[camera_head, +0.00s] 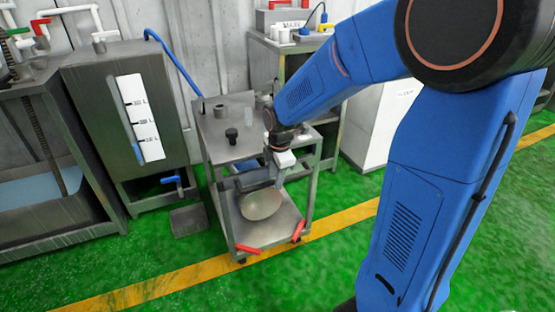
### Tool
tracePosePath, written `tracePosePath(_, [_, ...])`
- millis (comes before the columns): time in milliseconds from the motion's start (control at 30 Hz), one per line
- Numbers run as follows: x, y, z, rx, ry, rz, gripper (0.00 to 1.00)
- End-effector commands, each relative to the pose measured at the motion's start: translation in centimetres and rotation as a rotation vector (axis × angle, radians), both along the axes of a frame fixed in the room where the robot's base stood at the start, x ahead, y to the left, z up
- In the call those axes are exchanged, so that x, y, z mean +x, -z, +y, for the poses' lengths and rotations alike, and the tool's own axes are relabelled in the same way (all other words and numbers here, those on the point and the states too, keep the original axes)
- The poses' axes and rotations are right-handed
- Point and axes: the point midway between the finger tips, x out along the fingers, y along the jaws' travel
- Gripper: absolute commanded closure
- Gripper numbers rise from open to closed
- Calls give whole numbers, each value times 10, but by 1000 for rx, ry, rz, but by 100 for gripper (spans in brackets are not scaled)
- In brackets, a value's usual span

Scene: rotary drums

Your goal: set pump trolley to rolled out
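The pump trolley (220,148) is a grey metal cart with a top shelf and a lower shelf (271,233), standing upright on the floor in the middle of the view. Two red levers, a left one (248,249) and a right one (298,231), sit low at its front corners. A pale rounded object (261,204) rests on the lower shelf, with darker equipment behind it. My gripper (279,181) points down at the trolley's front right, overlapping it in the picture. Its fingers are small and partly blend with the trolley. I cannot tell whether they touch it or hold anything.
A grey tank (88,100) with a white level scale (139,118) stands left of the trolley. A blue hose (178,62) runs down to the trolley top. A white cabinet (376,135) stands right. The green floor in front, crossed by a yellow line (150,285), is clear.

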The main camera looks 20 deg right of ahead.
Motion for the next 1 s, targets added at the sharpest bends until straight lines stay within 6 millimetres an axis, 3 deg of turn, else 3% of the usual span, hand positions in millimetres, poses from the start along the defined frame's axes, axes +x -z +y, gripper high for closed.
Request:
tracePosePath(700, [-26,-133,-1,0,0,-4,64])
tracePosePath(1000, [-32,-160,-2,0,0,-1,64])
